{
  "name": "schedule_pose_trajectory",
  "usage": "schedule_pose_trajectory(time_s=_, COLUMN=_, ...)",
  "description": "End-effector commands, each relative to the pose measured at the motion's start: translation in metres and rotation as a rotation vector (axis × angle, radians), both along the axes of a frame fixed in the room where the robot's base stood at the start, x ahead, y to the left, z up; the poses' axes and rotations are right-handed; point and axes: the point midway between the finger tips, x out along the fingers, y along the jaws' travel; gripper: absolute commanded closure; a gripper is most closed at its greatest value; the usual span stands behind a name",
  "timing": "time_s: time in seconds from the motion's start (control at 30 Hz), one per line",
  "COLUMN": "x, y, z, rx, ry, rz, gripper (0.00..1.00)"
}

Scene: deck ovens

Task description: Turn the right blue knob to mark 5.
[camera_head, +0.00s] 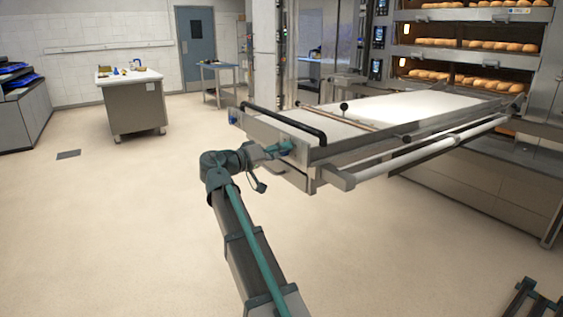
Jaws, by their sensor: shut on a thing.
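The oven loader's front panel carries a left blue knob (233,119) near its left end. The right blue knob (287,150) is further right on the same panel, mostly hidden behind my gripper. My gripper (281,151) is at the panel, under the black handle bar, and is shut on the right blue knob. The fingers are small and partly hidden by the wrist. The marks around the knob and the way it points are too small to read.
The black handle bar (284,124) runs just above my gripper. The loader's white belt (395,112) reaches back toward the deck ovens with bread (475,44). A white-topped cabinet (133,105) stands at the back left. The floor (110,225) on the left is clear.

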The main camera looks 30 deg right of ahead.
Motion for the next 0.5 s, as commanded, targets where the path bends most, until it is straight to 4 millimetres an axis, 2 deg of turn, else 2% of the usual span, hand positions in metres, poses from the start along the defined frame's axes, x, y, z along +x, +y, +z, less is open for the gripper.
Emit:
schedule_pose_trajectory(time_s=0.03, x=0.0006, y=0.0001, z=-0.0059, rx=0.007, ry=-0.044, rz=-0.001, gripper=0.98)
schedule_pose_trajectory(time_s=0.5, x=0.0007, y=0.0001, z=-0.0043, rx=0.063, ry=-0.467, rz=-0.001, gripper=0.98)
